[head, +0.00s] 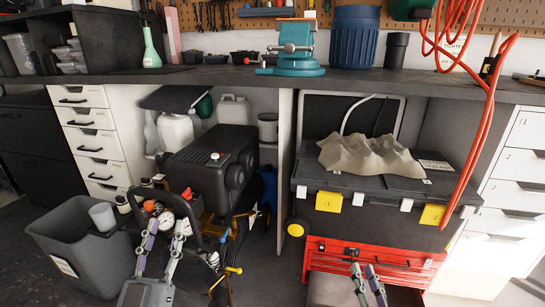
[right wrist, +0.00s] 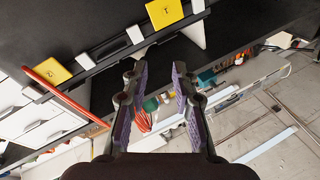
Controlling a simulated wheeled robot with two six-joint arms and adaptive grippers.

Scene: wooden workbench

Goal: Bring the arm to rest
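My left gripper (head: 167,228) is at the lower left of the head view, with its two fingers spread and nothing between them. It is in front of the black compressor-like machine (head: 210,165) and right of the grey bin (head: 85,245). My right gripper (head: 363,268) is at the bottom of the head view, in front of the red tool chest (head: 375,262). In the right wrist view my right gripper (right wrist: 160,70) has its fingers apart and empty. Most of both arms is outside the head view.
The dark workbench top (head: 440,85) carries a teal vise (head: 295,50) and a blue ribbed bin (head: 355,38). A grey cloth (head: 370,153) lies on a large black case (head: 380,200). Red hoses (head: 490,95) hang at the right. Drawer units stand at both sides.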

